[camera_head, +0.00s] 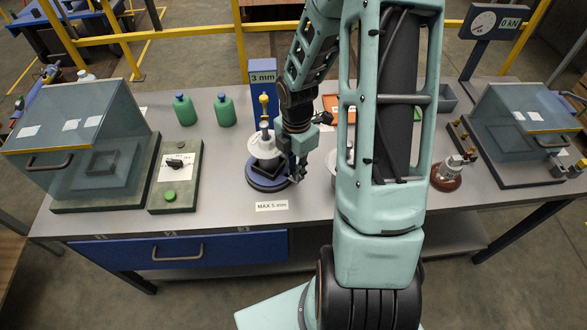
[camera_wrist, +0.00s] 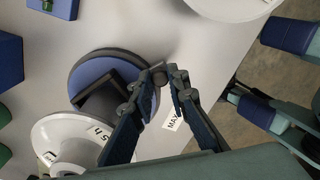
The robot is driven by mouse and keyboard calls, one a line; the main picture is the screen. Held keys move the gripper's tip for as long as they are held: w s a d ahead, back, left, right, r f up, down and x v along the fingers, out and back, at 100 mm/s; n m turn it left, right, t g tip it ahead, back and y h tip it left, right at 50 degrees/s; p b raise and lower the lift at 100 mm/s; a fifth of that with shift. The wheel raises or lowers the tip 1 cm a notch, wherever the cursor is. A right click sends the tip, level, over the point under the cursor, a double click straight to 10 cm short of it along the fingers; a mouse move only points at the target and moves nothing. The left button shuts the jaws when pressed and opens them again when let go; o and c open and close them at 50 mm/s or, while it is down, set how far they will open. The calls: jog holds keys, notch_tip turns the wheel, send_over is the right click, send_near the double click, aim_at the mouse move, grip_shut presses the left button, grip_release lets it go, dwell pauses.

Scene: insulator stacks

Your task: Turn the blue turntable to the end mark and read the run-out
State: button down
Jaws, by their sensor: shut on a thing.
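The blue turntable (camera_head: 262,184) stands on the grey bench, with a white insulator (camera_head: 262,146) upright on it. In the wrist view I see the turntable's blue top and dark rim (camera_wrist: 88,72), and the white insulator (camera_wrist: 52,130) with small dark marks. My gripper (camera_head: 298,174) is at the turntable's right edge. In the wrist view its fingers (camera_wrist: 160,80) close on a small grey peg (camera_wrist: 159,74) at the rim. A yellow-tipped gauge stands above the insulator, before a blue panel reading 3 mm (camera_head: 263,77). The end mark cannot be made out.
A label reading MAX 5 mm (camera_head: 272,206) lies in front of the turntable. Green bottles (camera_head: 185,110), a switch box (camera_head: 176,180) and a glazed case (camera_head: 75,145) stand left. Another glazed case (camera_head: 520,125) and a brown insulator (camera_head: 448,176) are right. My arm hides the bench's middle.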

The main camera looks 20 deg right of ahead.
jog(key=shift+w+d+r+n+p, duration=0.1)
jog(key=shift+w+d+n+p, duration=0.2)
jog(key=shift+n, duration=0.2)
dwell(0.4)
jog(key=c, duration=2.2)
grip_release()
jog(key=shift+o, duration=0.2)
notch_tip(320, 180, up, 12)
